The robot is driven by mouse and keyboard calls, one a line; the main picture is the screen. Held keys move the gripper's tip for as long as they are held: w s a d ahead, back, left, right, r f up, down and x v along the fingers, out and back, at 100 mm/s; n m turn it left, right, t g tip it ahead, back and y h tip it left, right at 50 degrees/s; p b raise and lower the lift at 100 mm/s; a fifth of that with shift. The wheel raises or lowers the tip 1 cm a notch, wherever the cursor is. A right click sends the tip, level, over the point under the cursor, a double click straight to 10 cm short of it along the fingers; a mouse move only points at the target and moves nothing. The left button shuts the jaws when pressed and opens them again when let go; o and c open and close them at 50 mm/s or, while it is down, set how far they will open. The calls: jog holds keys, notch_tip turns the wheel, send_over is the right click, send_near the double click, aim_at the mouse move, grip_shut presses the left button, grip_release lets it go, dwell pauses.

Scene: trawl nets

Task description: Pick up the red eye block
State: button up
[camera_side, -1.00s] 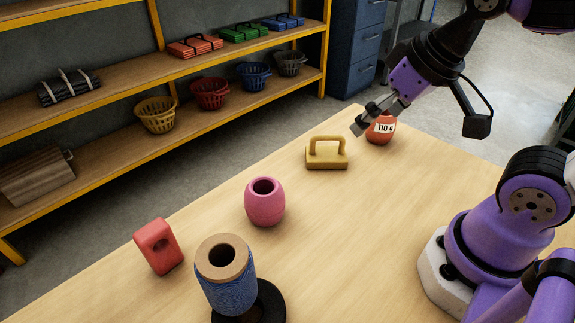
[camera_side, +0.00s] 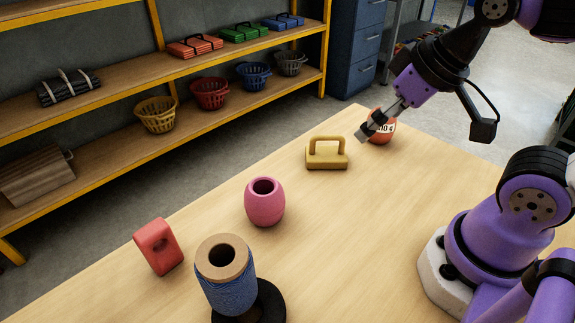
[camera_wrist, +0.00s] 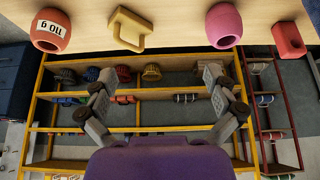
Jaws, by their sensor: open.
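The red eye block (camera_side: 159,246) is a red block with a round hole, standing near the left table edge in the side view. It also shows at the upper right of the wrist view (camera_wrist: 289,40). My gripper (camera_side: 364,134) is in the air above the far end of the table, in front of the orange 110 g weight (camera_side: 383,130). It is far from the red eye block. In the wrist view my gripper (camera_wrist: 158,80) has its two fingers wide apart with nothing between them.
A yellow handled block (camera_side: 327,158), a pink barrel-shaped pot (camera_side: 264,203) and a blue twine spool (camera_side: 227,289) on a black base (camera_side: 268,302) stand on the wooden table (camera_side: 350,240). The spool is close to the red block. Shelves with baskets (camera_side: 210,94) stand behind.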

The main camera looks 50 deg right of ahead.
jog(key=shift+c, duration=0.4)
jog(key=w+a+r, duration=0.3)
jog(key=w+a, duration=0.1)
jog(key=w, duration=0.2)
jog(key=g, duration=0.1)
send_near(152, 231)
jog(key=shift+n, duration=0.3)
jog(key=x, duration=0.9)
jog(key=shift+w+f, duration=0.1)
jog(key=shift+w, duration=0.05)
jog(key=c, duration=1.5)
